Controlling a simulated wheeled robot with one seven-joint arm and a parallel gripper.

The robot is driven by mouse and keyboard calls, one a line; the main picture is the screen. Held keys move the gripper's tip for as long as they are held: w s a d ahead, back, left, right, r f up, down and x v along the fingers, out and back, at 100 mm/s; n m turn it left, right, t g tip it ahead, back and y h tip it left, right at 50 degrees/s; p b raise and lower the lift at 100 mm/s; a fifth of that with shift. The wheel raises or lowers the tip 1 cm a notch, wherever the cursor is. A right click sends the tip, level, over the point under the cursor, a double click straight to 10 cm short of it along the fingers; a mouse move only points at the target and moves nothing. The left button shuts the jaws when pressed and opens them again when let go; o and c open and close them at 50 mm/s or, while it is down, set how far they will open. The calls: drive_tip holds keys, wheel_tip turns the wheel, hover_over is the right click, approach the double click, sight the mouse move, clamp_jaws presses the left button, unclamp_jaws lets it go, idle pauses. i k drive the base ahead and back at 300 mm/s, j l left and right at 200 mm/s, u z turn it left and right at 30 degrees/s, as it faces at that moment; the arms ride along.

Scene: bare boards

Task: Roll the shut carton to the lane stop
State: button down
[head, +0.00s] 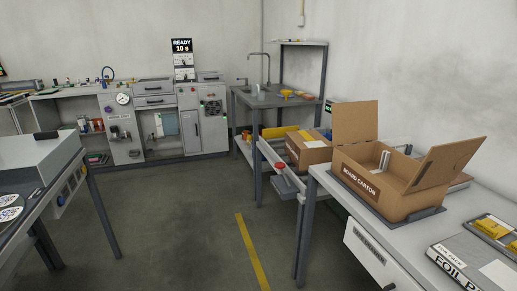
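A cardboard carton marked "BOARD CARTON" (378,186) sits on the right-hand bench, its flaps standing up and its top open. A pale upright item shows inside it. Behind and left of it, a smaller brown carton (309,149) with a pale label on top looks shut. It rests on a low, narrow lane-like surface (271,152) between the benches. A red part (280,168) is at the near end of this surface; I cannot tell if it is the lane stop. My gripper is not in view.
The right bench (425,240) also holds a foil pack (470,262) and a tray with yellow items (492,228). A sink bench (270,98) stands behind. Another bench (60,170) is at the left. The floor between is clear, with a yellow line (252,252).

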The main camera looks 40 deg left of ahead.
sight(305, 149)
drive_tip(key=i+j+u, duration=0.15)
drive_tip(key=i+u, duration=0.9)
drive_tip(key=u, duration=0.15)
drive_tip(key=i+u, duration=0.2)
drive_tip(key=i, duration=0.35)
drive_tip(key=i+l+u, duration=0.2)
drive_tip(key=i, duration=0.35)
drive_tip(key=i+l+u, duration=0.2)
drive_tip(key=i, duration=0.35)
